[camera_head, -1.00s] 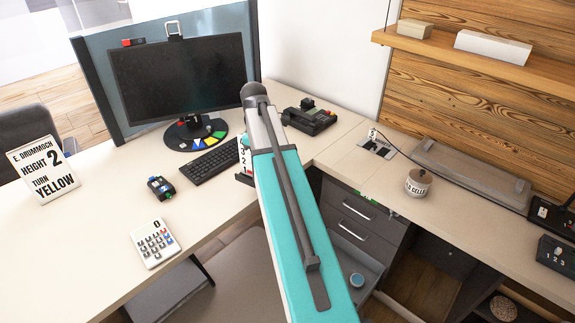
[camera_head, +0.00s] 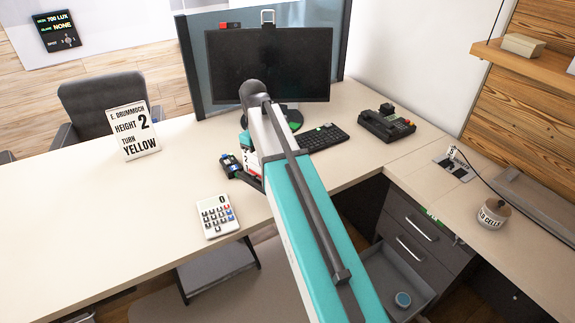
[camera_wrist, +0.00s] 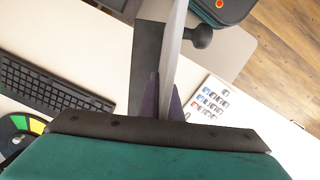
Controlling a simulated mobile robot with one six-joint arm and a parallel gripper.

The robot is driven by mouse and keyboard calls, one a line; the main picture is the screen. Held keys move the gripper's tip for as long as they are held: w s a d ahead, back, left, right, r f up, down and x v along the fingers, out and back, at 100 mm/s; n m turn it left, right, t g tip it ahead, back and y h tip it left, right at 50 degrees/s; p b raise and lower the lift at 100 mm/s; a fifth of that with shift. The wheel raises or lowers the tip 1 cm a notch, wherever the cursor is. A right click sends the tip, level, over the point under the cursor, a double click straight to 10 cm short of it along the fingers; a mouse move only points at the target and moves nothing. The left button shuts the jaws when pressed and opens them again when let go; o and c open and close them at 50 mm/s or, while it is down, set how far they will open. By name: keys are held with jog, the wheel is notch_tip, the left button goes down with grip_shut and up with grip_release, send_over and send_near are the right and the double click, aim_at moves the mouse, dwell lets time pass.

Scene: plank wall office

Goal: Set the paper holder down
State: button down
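The paper holder (camera_head: 252,163) is a white card with red and black marks on what looks like a dark base. It shows partly behind my arm in the head view, over the desk (camera_head: 180,188). In the wrist view the paper holder (camera_wrist: 175,45) is a thin pale plate seen edge-on, with a dark flat part beside it. My gripper (camera_wrist: 164,88) is shut on this plate. Most of the card is hidden, and I cannot tell how far its base is above the desk.
A calculator (camera_head: 217,217) lies near the desk's front edge. A small dark device (camera_head: 231,164) is just left of the holder. A sign (camera_head: 134,131) stands left. The left desk is mostly clear.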

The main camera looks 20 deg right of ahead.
jog(key=a, duration=0.7)
jog(key=shift+w+a+r, duration=0.15)
jog(key=shift+w, duration=0.15)
jog(key=shift+s, duration=0.1)
